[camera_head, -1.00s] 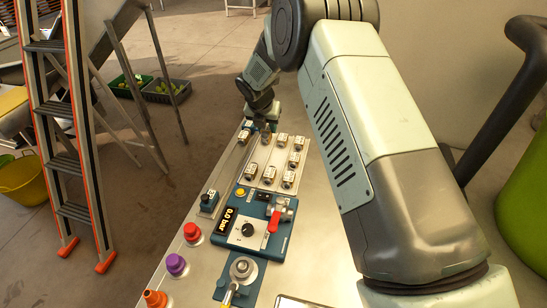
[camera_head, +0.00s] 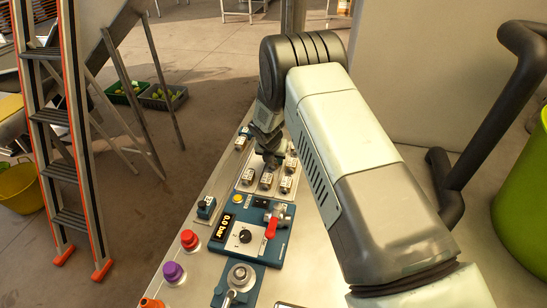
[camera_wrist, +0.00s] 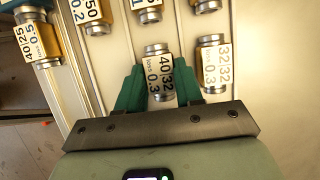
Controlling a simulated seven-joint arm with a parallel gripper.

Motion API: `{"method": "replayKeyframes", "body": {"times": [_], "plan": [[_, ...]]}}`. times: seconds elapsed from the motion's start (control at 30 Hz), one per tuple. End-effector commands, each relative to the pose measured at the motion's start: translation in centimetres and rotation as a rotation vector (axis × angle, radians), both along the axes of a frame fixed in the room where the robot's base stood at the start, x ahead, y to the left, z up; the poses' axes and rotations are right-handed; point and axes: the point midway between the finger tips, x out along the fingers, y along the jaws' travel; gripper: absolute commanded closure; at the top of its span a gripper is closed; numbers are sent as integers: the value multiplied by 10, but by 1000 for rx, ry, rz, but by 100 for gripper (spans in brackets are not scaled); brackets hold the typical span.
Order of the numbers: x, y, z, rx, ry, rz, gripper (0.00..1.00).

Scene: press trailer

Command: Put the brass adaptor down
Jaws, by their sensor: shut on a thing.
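My gripper (camera_wrist: 158,80) has its two green fingers on either side of a brass adaptor (camera_wrist: 155,54) with steel ends and a white label reading 40/32 and 0.3. It is shut on this adaptor. In the camera_head view my gripper (camera_head: 269,160) is low over the pale adaptor tray (camera_head: 229,190), behind its front row. I cannot tell whether the held adaptor touches the tray. A similar adaptor (camera_wrist: 213,62) labelled 32/32 lies to its right, apart from the fingers. Another adaptor (camera_wrist: 38,40), labelled 40/25, lies at the far left.
More adaptors lie beyond the gripper at the top of the wrist view. A blue press unit (camera_head: 245,237) with a red lever (camera_head: 272,228) stands in front of the tray. Red (camera_head: 190,239) and purple (camera_head: 173,271) knobs stand at the bench's left.

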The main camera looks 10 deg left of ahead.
Motion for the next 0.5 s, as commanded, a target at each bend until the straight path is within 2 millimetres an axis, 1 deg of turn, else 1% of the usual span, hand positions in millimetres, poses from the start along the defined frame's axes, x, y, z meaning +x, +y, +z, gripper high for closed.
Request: {"method": "replayKeyframes", "body": {"times": [0.13,0.27,0.3,0.43,0.47,0.5], "plan": [[1,1,2,2,-2,1,99],[1,1,-2,1,-1,0,99],[0,1,-2,1,-1,-1,61],[0,1,-2,1,-1,0,41],[0,1,-2,1,-1,0,39],[0,1,-2,1,-1,0,39]]}}
